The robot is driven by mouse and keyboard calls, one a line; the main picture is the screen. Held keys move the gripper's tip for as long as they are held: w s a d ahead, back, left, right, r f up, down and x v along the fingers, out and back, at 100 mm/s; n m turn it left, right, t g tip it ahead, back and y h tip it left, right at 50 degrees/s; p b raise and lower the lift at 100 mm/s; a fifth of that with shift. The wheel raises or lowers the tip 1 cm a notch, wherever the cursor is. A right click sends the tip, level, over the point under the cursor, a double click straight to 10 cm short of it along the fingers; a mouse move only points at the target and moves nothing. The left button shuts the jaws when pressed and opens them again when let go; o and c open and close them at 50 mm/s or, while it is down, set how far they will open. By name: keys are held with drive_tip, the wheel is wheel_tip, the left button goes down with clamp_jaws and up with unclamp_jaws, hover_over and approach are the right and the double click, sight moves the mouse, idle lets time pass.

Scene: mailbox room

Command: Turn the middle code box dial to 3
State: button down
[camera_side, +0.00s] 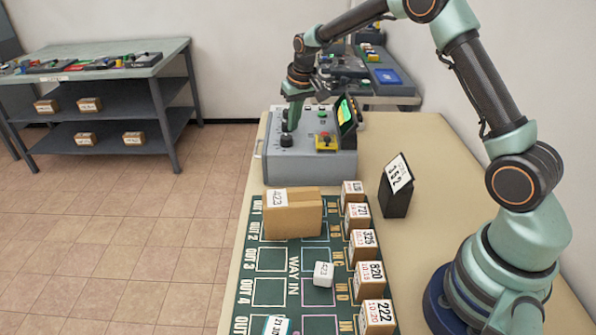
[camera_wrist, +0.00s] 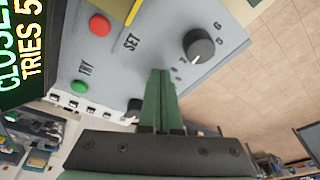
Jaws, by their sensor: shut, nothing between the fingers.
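The grey code box (camera_side: 310,168) stands at the far end of the beige table, with dark dials along its left side. The nearest dial (camera_side: 286,140) shows clearly in the side view, and another is just behind it near my gripper (camera_side: 291,122). In the wrist view, my gripper (camera_wrist: 160,72) is shut and empty over the panel. A black dial (camera_wrist: 199,46) with a white pointer line and printed numbers, 5 and 6 among them, lies right of the fingertips. Another dial (camera_wrist: 134,106) is left of the fingers, partly hidden. I cannot tell which is the middle dial.
The code box's screen (camera_wrist: 22,50) reads CLOSED, TRIES 5. A red button (camera_wrist: 99,25) and green button (camera_wrist: 79,87) sit beside SET and TRY. A black stand (camera_side: 397,195) with a number card and several numbered boxes (camera_side: 357,216) stand nearer.

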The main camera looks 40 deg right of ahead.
sight(295, 136)
drive_tip(key=shift+s, duration=0.1)
drive_tip(key=shift+s+a, duration=0.1)
drive_tip(key=shift+s, duration=0.15)
wheel_tip(295, 136, up, 6)
idle(0.5)
drive_tip(key=shift+r, duration=0.1)
drive_tip(key=s+a+r+n+t, duration=0.1)
drive_tip(key=s+a+r, duration=0.4)
drive_tip(key=s+r, duration=0.5)
drive_tip(key=s+a+f+n+t, duration=0.1)
drive_tip(key=s+a, duration=0.1)
drive_tip(key=s, duration=0.6)
drive_tip(key=s+a+f+n, duration=0.1)
drive_tip(key=s+a, duration=0.1)
drive_tip(key=s, duration=0.5)
drive_tip(key=shift+s+f+t, duration=0.25)
drive_tip(key=shift+s+t, duration=0.15)
